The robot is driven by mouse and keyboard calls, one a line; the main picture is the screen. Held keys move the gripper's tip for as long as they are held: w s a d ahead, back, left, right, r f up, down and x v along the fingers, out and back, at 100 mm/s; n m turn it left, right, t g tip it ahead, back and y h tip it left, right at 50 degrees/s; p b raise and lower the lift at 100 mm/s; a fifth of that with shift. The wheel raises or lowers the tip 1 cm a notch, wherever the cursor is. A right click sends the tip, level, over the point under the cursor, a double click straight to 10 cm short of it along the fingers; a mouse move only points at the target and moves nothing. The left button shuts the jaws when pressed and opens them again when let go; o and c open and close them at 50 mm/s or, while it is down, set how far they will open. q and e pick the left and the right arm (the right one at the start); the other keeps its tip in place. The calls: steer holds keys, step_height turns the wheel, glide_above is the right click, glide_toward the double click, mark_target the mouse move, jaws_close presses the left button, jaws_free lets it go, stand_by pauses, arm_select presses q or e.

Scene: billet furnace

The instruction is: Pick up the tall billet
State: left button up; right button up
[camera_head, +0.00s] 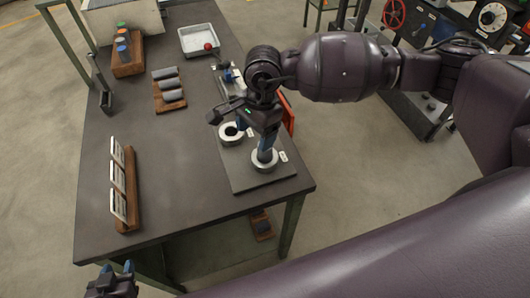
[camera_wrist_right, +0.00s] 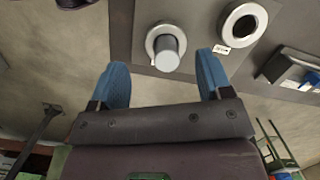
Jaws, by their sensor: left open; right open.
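The tall billet (camera_wrist_right: 168,50) is a grey cylinder standing upright in a pale ring (camera_wrist_right: 154,34) in the right wrist view. My right gripper (camera_wrist_right: 164,78) is open, its blue fingertips on either side of and a little short of the billet in the picture. In the head view my right gripper (camera_head: 253,140) hangs over the grey plate with the rings, and its front finger hides most of the billet. I cannot tell whether a finger touches it. My left gripper (camera_head: 116,278) is open and empty at the bottom left, off the table's front edge.
A second ring (camera_head: 230,133) with a dark opening lies beside the first. A wooden rack with several grey cylinders (camera_head: 169,84), a holder with upright plates (camera_head: 122,190), a white tray (camera_head: 202,39) and a block with coloured caps (camera_head: 127,66) stand on the dark table (camera_head: 185,190).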

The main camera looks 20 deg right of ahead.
mark_target(264, 154)
steer(key=d, duration=0.1)
steer(key=w+h, duration=0.1)
steer(key=d, duration=0.1)
steer(key=shift+w+d+r+t+h, duration=0.25)
steer(key=shift+w+d+t+h, duration=0.05)
steer(key=shift+h, duration=0.1)
steer(key=shift+d+f, duration=0.15)
steer(key=shift+f, duration=0.05)
steer(key=shift+f+p, duration=0.95)
steer(key=shift+f, duration=4.25)
steer(key=shift+w+r, duration=0.1)
steer(key=shift+w, duration=0.05)
jaws_close()
